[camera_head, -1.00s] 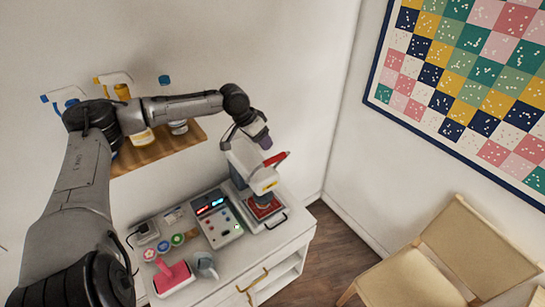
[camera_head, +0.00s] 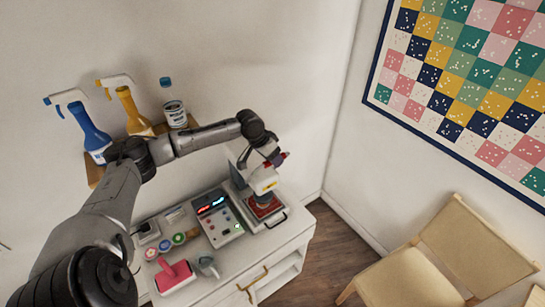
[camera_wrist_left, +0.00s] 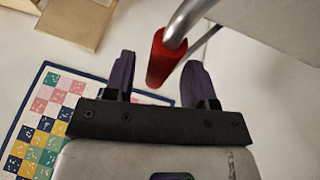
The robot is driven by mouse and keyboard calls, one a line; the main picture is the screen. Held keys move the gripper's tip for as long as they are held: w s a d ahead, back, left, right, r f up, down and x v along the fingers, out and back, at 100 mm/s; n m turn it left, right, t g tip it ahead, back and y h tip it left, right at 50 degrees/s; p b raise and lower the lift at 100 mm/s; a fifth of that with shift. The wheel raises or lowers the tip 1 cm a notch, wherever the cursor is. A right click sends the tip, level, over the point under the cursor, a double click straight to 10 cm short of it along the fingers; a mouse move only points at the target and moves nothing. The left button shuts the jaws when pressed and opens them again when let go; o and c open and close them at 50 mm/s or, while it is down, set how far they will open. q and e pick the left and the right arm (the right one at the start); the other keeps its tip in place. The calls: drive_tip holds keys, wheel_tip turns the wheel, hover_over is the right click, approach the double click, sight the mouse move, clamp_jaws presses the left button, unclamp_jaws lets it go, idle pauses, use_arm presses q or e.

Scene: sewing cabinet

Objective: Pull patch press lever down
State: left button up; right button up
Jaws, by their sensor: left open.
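The patch press (camera_head: 265,181) is a white machine at the right end of the cabinet top, with a red plate (camera_head: 268,210) low on it. Its lever ends in a red grip, which shows in the left wrist view (camera_wrist_left: 160,62) on a grey metal bar. My left gripper (camera_head: 276,157) is at the top of the press, by the lever. In the left wrist view my left gripper (camera_wrist_left: 157,80) is open, and the red grip appears between its two purple fingers. I cannot tell whether either finger touches it. My right gripper is not in view.
A control box (camera_head: 219,219) with lit displays stands left of the press. Spray bottles (camera_head: 92,133) stand on the wall shelf behind my left arm. A chair (camera_head: 415,275) is at right.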

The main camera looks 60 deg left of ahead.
use_arm(q)
drive_tip(key=shift+c, duration=0.2)
drive_tip(key=c, duration=0.3)
clamp_jaws()
drive_tip(key=shift+w+d, duration=0.1)
drive_tip(key=shift+w, duration=0.05)
